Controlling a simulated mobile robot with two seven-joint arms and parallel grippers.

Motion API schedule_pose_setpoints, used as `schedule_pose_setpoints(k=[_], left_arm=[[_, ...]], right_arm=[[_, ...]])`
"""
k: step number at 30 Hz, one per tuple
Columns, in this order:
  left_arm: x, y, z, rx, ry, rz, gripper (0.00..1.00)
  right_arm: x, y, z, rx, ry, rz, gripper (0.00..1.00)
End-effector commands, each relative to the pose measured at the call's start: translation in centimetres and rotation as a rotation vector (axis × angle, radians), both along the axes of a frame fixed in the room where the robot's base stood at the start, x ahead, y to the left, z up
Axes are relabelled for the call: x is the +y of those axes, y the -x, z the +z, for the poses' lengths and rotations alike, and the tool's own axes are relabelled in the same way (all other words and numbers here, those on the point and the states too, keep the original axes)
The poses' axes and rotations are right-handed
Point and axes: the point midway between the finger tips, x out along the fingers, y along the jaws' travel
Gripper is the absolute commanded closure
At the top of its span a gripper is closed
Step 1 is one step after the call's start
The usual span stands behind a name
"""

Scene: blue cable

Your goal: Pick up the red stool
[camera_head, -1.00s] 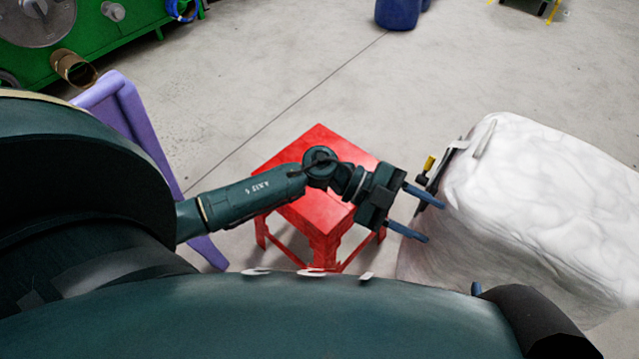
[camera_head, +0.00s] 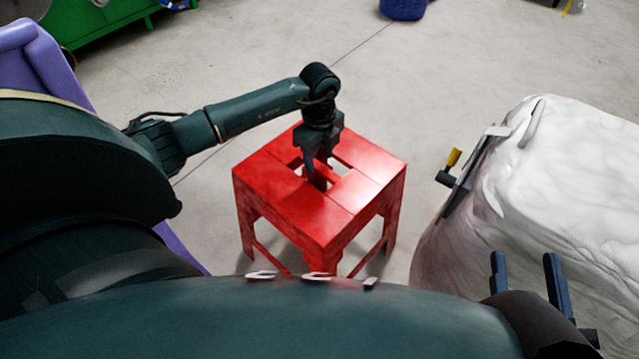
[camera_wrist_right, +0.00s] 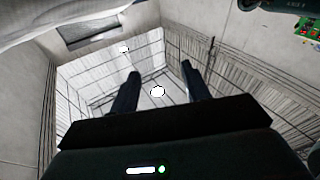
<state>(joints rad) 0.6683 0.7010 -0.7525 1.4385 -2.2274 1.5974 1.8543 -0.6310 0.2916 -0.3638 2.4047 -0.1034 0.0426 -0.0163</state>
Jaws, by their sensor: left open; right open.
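The red stool (camera_head: 280,205) stands upright on the floor in the middle of the head view, with a slotted opening in its square top. My left gripper (camera_head: 318,178) points down over the stool's top, its fingers at the slot. It is open; the arm partly hides the slot, and I cannot tell how deep the fingertips reach or whether they touch. My right gripper (camera_head: 525,260) is open and empty at the lower right, beside the white sack and apart from the stool. Its two fingers also show in the right wrist view (camera_wrist_right: 160,72).
A large white sack (camera_head: 560,180) stands right of the stool. A purple object (camera_head: 45,65) is at the left edge, close to my left arm. A green machine (camera_head: 100,30) and a blue barrel (camera_head: 403,8) are at the back. The floor behind the stool is clear.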

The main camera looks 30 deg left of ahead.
Motion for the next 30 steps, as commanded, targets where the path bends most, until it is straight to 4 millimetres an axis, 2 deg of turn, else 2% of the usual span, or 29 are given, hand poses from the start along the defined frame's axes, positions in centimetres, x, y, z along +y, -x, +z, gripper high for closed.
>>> schedule_pose_setpoints(k=[7,12,15,20,23,30], left_arm=[[0.1,-0.1,-1.7,0.002,0.002,0.0,0.53],[0.3,-0.6,-4.5,0.001,0.003,-0.001,0.53],[0.3,-0.5,-5.7,0.003,0.001,-0.001,0.53],[0.3,-0.6,-5.9,0.0,0.002,-0.001,0.53],[0.3,-0.6,-5.8,0.0,0.002,-0.002,0.53],[0.3,-0.6,-5.8,0.0,0.002,-0.002,0.72]], right_arm=[[0.1,0.0,-0.4,0.0,-0.019,0.007,0.53],[0.3,0.0,-1.3,0.008,-0.06,0.022,0.53],[0.4,0.0,-0.9,0.0,-0.077,0.029,0.53],[0.5,-0.2,0.6,-0.035,-0.081,0.041,0.53],[0.5,-0.1,0.7,-0.038,-0.078,0.045,0.53],[0.5,-0.1,0.5,-0.035,-0.075,0.046,0.53]])
